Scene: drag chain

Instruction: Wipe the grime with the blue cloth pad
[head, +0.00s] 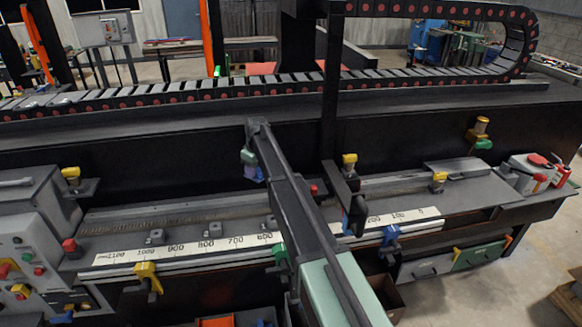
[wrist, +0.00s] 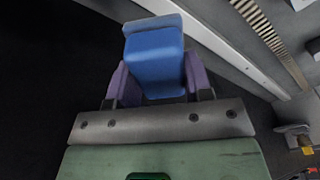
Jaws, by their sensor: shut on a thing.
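The blue cloth pad (wrist: 155,62) is between the purple fingers of my gripper (wrist: 157,84) in the wrist view. The fingers press on its two sides, and its far end sticks out beyond them. In the head view my gripper (head: 253,173) hangs at the far end of my arm, against the dark side of the machine, above the bench. Only a small bit of blue shows there. I cannot make out a patch of grime in either view. I cannot tell if the pad touches any surface.
A drag chain (head: 190,93) runs along the top of the machine. Below lies a bench with a white number scale (head: 190,248), yellow and blue clamps, and a red-topped box (head: 530,172) at right. A striped strip (wrist: 258,25) shows in the wrist view.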

